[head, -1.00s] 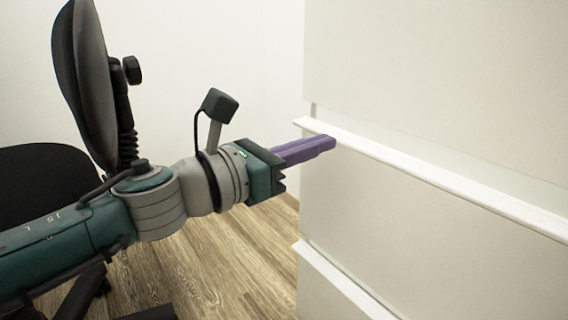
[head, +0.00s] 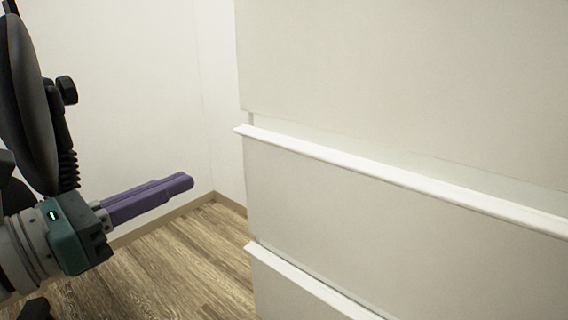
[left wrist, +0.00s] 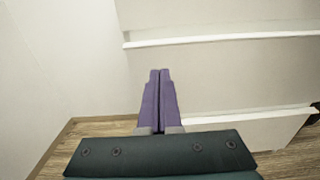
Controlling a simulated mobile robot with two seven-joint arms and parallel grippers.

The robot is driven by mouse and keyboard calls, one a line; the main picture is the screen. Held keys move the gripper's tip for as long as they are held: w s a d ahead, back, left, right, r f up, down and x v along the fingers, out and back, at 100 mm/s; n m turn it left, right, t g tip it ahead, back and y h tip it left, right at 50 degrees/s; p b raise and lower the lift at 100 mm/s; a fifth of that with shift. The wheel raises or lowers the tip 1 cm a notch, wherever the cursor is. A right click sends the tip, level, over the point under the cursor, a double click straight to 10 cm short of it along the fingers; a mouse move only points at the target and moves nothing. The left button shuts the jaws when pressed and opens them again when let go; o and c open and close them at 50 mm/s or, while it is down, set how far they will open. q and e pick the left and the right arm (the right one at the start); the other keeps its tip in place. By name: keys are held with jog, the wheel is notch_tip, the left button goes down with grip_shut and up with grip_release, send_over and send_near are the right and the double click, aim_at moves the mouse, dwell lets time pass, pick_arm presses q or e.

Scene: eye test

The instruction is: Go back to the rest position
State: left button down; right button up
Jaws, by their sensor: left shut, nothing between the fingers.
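My left gripper (head: 190,181) has purple fingers pressed together, with nothing between them. In the head view it is at the lower left, left of the white drawer cabinet (head: 350,215) and apart from it. In the left wrist view the gripper's closed fingers (left wrist: 160,73) point toward the cabinet front (left wrist: 225,75). My right gripper is in neither view.
The cabinet has a protruding upper ledge (head: 390,175) and a lower ledge (head: 310,283). Wooden floor (head: 190,260) shows free between the arm and the cabinet.

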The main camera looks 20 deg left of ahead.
pick_arm(q)
jog(key=s+a+f+n+g+y, duration=0.2)
jog(key=n+y, duration=0.3)
jog(key=n, duration=0.8)
jog(key=s+a+f+n+g+y, duration=0.25)
jog(key=n+y, duration=0.25)
jog(key=n, duration=0.9)
jog(key=s+d+f+n+g+h+p, duration=0.35)
jog(key=s+d+n+g, duration=0.65)
jog(key=s, duration=0.5)
notch_tip(320, 180, up, 91)
jog(key=n+t+p, duration=0.1)
jog(key=p, duration=8.9)
jog(key=shift+d, duration=0.25)
jog(key=shift+h, duration=0.25)
